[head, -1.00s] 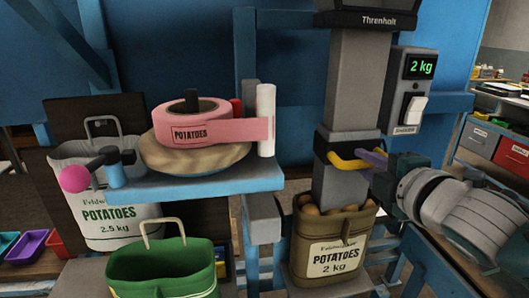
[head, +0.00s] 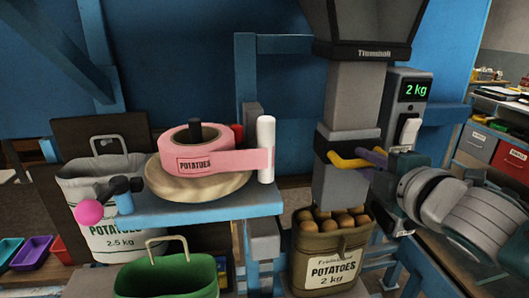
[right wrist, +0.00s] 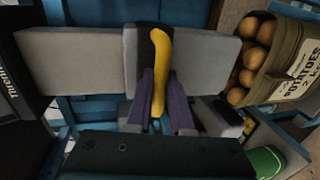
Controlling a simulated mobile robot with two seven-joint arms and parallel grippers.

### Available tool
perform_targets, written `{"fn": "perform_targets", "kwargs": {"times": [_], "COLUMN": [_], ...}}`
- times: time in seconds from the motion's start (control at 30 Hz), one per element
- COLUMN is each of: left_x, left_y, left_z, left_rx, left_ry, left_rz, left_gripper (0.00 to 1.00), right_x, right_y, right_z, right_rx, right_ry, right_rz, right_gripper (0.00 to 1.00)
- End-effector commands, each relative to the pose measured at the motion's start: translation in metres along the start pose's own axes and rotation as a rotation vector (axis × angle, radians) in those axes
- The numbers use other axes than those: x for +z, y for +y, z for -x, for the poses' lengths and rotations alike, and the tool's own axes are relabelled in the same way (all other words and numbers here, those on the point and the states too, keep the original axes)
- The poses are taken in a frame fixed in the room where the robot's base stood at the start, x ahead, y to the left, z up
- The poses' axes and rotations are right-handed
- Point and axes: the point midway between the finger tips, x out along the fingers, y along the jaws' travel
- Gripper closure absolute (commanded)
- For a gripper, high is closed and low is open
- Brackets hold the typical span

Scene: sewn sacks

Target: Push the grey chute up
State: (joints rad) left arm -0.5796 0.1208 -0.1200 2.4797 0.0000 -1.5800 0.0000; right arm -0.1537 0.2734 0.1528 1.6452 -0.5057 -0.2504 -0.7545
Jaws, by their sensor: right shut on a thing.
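The grey chute (head: 341,185) is a square sleeve around a fixed grey column (head: 353,98) below the hopper. It has a dark collar and a yellow handle (head: 352,160). My right gripper (head: 370,157), with purple fingers, is shut on the handle. The right wrist view shows the fingers (right wrist: 160,90) on both sides of the yellow bar (right wrist: 159,65). The chute (right wrist: 205,62) ends at the mouth of an olive potato sack (head: 329,267); potatoes hide part of its lower edge in the head view. My left gripper is not in view.
A scale box (head: 413,93) reading 2 kg stands right of the column. A blue shelf (head: 215,210) with a pink label roll (head: 196,152) is on the left.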

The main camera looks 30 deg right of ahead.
Motion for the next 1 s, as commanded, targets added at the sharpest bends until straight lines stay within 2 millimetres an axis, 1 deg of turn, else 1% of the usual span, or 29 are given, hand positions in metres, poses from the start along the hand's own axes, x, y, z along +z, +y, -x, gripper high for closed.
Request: {"fn": "perform_targets", "kwargs": {"times": [0.03, 0.1, 0.3, 0.4, 0.53, 0.87, 0.9, 1.0], "left_x": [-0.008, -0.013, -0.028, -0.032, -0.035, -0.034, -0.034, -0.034], "left_y": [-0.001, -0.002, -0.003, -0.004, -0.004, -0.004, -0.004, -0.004], "left_z": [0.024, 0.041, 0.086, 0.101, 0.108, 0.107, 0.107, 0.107], "left_rx": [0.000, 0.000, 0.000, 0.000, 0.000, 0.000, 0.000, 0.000], "left_ry": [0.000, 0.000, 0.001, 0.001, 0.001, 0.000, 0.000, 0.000], "left_rz": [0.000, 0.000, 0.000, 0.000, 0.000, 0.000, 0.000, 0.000], "left_gripper": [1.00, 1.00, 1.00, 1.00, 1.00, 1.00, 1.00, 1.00], "right_x": [0.000, 0.000, -0.001, -0.001, -0.001, -0.001, -0.001, -0.001], "right_y": [0.028, 0.046, 0.093, 0.108, 0.117, 0.118, 0.118, 0.118], "right_z": [0.005, 0.009, 0.020, 0.023, 0.025, 0.024, 0.024, 0.024], "right_rx": [0.006, 0.006, 0.007, 0.006, 0.006, 0.013, 0.014, 0.013], "right_ry": [0.002, 0.002, 0.004, 0.004, 0.004, 0.006, 0.006, 0.006], "right_rz": [0.001, 0.001, 0.001, 0.000, 0.000, 0.000, 0.000, 0.000], "right_gripper": [1.00, 1.00, 1.00, 1.00, 1.00, 1.00, 0.79, 0.68]}}
